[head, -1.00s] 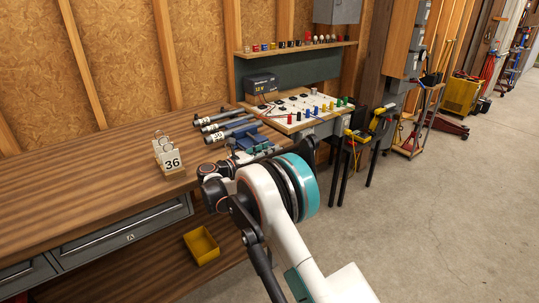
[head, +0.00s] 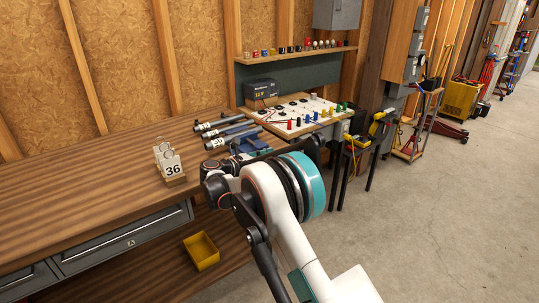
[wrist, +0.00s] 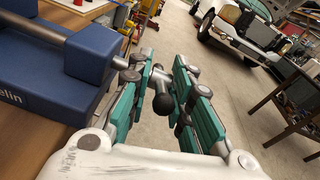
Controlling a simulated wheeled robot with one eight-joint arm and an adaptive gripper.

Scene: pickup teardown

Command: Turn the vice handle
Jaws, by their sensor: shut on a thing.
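The blue vice (wrist: 60,65) fills the left of the wrist view, with part of its lettering showing. In the head view only a little of the vice (head: 250,146) shows behind my arm, near the bench's right end. The vice handle (wrist: 162,102), a dark bar with a rounded knob, sits between the teal fingers of my gripper (wrist: 165,80). My gripper is shut on the handle, beside the vice. The handle's far part is partly hidden by the fingers. In the head view my arm hides the handle and most of my gripper.
Several grey tubes (head: 225,127) lie on the wooden bench (head: 75,195) behind the vice. A block marked 36 (head: 171,170) stands left of my arm. A yellow bin (head: 202,251) sits below. A board with coloured terminals (head: 305,113) stands behind. Concrete floor (head: 430,220) is open to the right.

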